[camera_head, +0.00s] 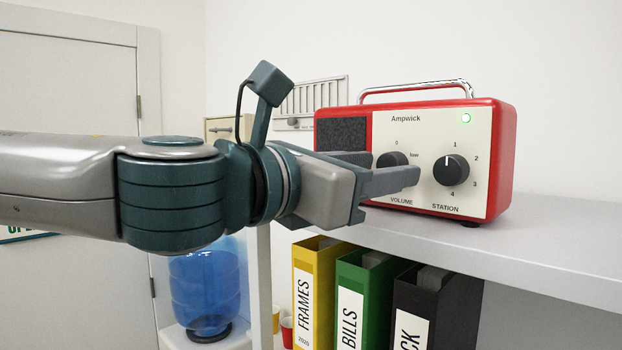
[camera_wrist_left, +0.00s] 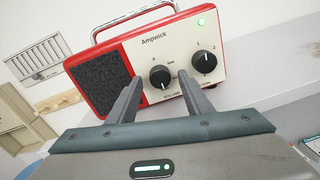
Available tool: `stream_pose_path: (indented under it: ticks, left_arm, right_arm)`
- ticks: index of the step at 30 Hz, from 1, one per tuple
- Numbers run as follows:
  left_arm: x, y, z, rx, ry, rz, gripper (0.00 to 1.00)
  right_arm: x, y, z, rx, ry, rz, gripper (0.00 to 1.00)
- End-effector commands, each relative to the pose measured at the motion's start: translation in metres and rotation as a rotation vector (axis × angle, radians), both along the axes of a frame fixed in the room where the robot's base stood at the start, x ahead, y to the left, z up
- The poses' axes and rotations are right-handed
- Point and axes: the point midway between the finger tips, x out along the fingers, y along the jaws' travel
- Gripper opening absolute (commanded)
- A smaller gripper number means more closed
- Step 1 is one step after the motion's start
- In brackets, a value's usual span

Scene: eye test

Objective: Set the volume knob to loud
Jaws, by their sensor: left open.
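A red radio (camera_head: 507,150) with a cream front panel stands on the grey shelf. Its black volume knob (camera_head: 389,158) is partly hidden by my left gripper (camera_head: 395,170) in the head view. The labels "0" and "low" show near this knob; I cannot read a "loud" label. In the left wrist view the volume knob (camera_wrist_left: 160,76) shows whole, between and just beyond the tips of the open fingers. My right gripper is not in view.
The black station knob (camera_head: 451,169) is close to the right of the volume knob. A green lamp (camera_head: 466,118) is lit. The grey shelf (camera_head: 560,225) is clear to the right. Yellow, green and black binders (camera_head: 360,300) stand below; a blue water bottle (camera_head: 205,285) is lower left.

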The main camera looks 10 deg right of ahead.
Motion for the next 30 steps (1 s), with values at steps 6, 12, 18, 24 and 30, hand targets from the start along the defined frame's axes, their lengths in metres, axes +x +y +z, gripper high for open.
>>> stream_pose_path:
  ticks: [6,12,18,24,30]
  left_arm:
    - [-0.014,0.021,-0.002,-0.002,-0.004,0.001,0.46]
    - [-0.035,0.052,-0.003,-0.002,-0.003,0.001,0.46]
    - [-0.058,0.085,-0.003,-0.001,-0.002,0.001,0.46]
    - [-0.079,0.114,-0.002,-0.002,-0.001,0.001,0.46]
    - [-0.092,0.132,-0.001,0.001,0.001,-0.001,0.46]
  right_arm:
    - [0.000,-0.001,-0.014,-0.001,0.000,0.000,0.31]
    - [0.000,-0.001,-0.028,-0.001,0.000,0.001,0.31]
    - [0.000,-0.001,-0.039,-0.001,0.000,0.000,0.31]
    - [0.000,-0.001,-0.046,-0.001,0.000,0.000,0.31]
    - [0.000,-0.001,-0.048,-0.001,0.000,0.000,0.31]
